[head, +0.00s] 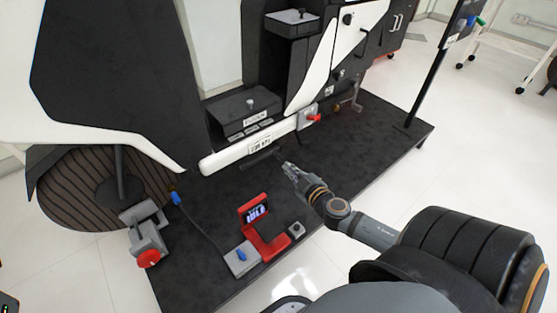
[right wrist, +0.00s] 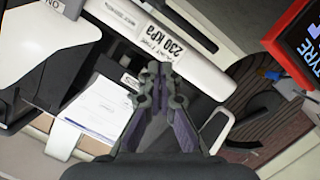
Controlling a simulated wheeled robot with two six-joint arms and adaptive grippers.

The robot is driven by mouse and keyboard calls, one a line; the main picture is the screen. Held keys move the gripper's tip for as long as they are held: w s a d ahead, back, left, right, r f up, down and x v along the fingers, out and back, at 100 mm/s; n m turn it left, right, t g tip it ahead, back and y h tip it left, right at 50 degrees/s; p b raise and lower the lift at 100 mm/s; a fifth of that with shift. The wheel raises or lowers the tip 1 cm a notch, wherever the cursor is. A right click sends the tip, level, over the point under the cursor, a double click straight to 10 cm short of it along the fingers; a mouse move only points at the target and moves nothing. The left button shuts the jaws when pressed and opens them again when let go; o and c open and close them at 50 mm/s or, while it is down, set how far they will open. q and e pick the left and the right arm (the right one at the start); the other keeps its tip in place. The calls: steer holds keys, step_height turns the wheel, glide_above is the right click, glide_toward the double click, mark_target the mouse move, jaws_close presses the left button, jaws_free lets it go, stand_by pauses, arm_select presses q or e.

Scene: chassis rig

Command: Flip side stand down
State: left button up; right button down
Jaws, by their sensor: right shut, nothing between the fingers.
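The motorcycle-like chassis rig has a long white lower beam (head: 235,160) with a label, which reads "230 kPa" in the right wrist view (right wrist: 165,45). A thin dark bar (head: 262,158), which looks like the side stand, lies along the lower edge of the beam in the head view; I cannot tell its exact angle. My right gripper (head: 287,168) is just right of this bar, low beside the beam. In the right wrist view its fingertips (right wrist: 158,72) are together and empty, in front of the label. I cannot tell whether they touch anything. My left gripper is not in view.
A red stand with a display (head: 252,213), a grey box with a blue knob (head: 241,258) and a grey clamp with a red knob (head: 148,240) occupy the dark mat (head: 200,270). A striped wheel (head: 80,190) is at left. A black post (head: 425,90) stands at right.

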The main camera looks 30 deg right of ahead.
steer(key=w+d+f+b, duration=0.2)
steer(key=w+f, duration=0.3)
steer(key=w, duration=0.5)
steer(key=shift+d+f+b, duration=0.25)
steer(key=shift+d+b, duration=0.05)
steer(key=shift+d, duration=0.15)
